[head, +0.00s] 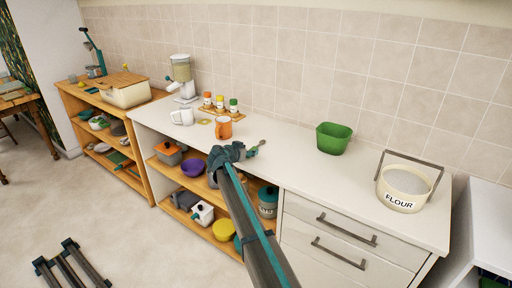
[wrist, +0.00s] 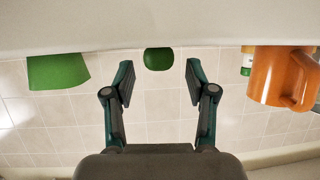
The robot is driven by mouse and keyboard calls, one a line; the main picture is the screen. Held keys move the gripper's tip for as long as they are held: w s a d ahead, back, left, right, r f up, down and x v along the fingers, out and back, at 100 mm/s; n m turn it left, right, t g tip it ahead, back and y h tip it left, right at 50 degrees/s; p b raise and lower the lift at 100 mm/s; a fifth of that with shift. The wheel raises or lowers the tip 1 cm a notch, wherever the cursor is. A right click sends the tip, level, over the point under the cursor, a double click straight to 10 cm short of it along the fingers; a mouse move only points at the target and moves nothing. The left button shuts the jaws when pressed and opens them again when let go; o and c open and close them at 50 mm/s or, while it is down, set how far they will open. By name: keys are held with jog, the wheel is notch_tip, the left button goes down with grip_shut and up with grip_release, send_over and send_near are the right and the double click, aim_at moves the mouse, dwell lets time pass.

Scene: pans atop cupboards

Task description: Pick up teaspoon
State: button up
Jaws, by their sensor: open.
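The teaspoon (head: 262,143) is a small grey-green shape on the white counter, right of the orange mug and just past my gripper in the head view. My gripper (head: 251,152) is low at the counter's front part, close to the spoon. In the wrist view my gripper (wrist: 159,78) has its two fingers wide apart with nothing between them. A rounded dark green piece (wrist: 158,59) shows ahead, between and beyond the fingertips. It may be the teaspoon seen end-on, but I cannot tell for sure.
On the white counter (head: 300,180), an orange mug (head: 224,128), white mug (head: 183,117) and spice jars (head: 220,103) stand left of the spoon. A green container (head: 333,138) and flour pot (head: 404,188) stand right. The tiled wall is behind; the counter between is clear.

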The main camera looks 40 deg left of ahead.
aim_at(256, 147)
jog(key=shift+x, duration=1.2)
grip_shut()
jog(key=shift+r, duration=0.15)
